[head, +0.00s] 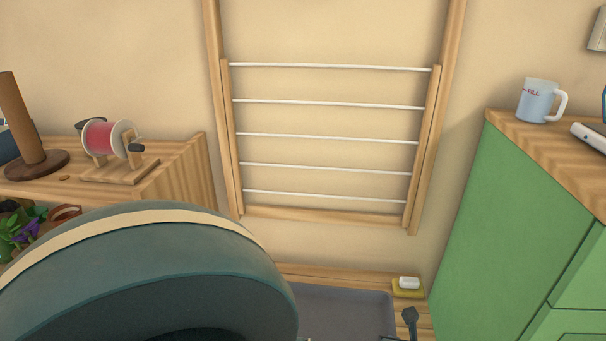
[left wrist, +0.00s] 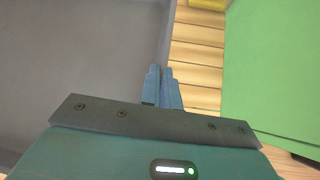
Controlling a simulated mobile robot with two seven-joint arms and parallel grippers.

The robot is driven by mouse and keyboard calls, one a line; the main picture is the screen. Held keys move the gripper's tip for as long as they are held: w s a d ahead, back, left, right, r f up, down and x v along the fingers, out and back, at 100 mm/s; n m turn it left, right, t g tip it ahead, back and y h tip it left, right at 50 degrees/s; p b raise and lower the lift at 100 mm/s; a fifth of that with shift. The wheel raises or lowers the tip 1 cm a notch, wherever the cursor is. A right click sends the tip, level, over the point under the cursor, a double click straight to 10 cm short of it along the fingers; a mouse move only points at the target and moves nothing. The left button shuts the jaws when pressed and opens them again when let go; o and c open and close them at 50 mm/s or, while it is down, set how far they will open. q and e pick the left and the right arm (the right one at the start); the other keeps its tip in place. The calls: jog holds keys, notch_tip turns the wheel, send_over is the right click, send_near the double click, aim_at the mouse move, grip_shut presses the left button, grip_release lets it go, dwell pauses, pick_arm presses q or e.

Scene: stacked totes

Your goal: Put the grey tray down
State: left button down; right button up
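The grey tray (head: 345,312) shows in part at the bottom of the head view, over a slatted wooden surface. Its near part is out of frame or behind my large teal arm part. In the left wrist view the tray (left wrist: 75,60) fills the left side and looks empty where it shows. My left gripper (left wrist: 163,84) is at the tray's right wall, its two blue fingers close together on either side of the rim. I cannot tell whether the tray's bottom touches the slats. My right gripper is not in view.
Wooden slats (left wrist: 195,72) run along the tray's right side. A yellow soap dish (head: 408,292) with white soap sits just beyond its far right corner. A green cabinet (head: 510,210) stands close on the right. A wall drying rack (head: 325,215) is behind, a wooden shelf (head: 175,180) left.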

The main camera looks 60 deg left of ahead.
pick_arm(q)
jog(key=shift+s+d+r, duration=0.1)
jog(key=shift+s+d, duration=0.2)
jog(key=shift+s, duration=0.2)
notch_tip(320, 180, down, 5)
jog(key=b, duration=0.3)
notch_tip(320, 180, down, 5)
jog(key=b, duration=0.2)
jog(key=shift+r+b, duration=0.1)
jog(key=shift+b, duration=0.25)
jog(key=shift+f, duration=0.3)
jog(key=shift+r, duration=0.15)
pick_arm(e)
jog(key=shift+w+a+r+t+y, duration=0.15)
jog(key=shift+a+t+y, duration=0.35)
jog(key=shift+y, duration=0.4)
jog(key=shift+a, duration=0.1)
pick_arm(q)
jog(key=c, duration=1.6)
grip_release()
jog(key=shift+c, duration=0.2)
